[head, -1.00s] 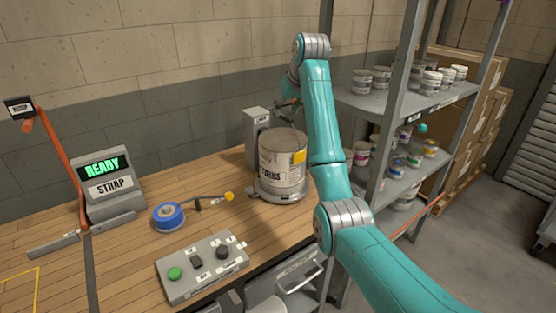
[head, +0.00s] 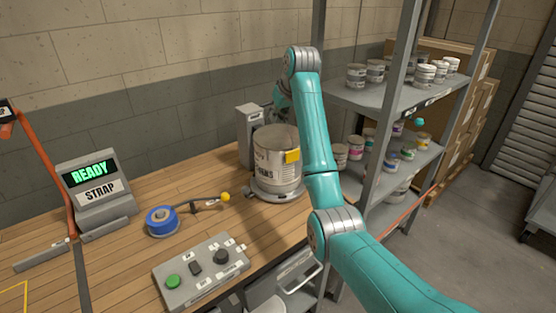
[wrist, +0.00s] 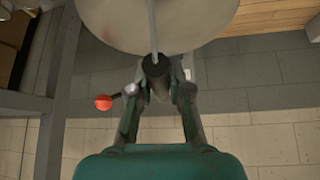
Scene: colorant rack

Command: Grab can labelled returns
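The can (head: 268,172) is a large pale metal can with a yellow patch. It stands upright on a round metal base (head: 288,194) on the bench. Its dark lettering shows only in part, ending in "RNS". My gripper (head: 279,113) is at the can's far side near its top, mostly hidden by the can and my arm. In the wrist view the can's round top (wrist: 195,25) fills the top edge, with a thin wire handle across it. A black grip (wrist: 155,68) lies between the fingers of my gripper (wrist: 158,92), which look parted, with slim gaps beside it.
A grey box (head: 248,133) stands behind the can. A shelf rack (head: 398,103) with small tins stands close right of my arm.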

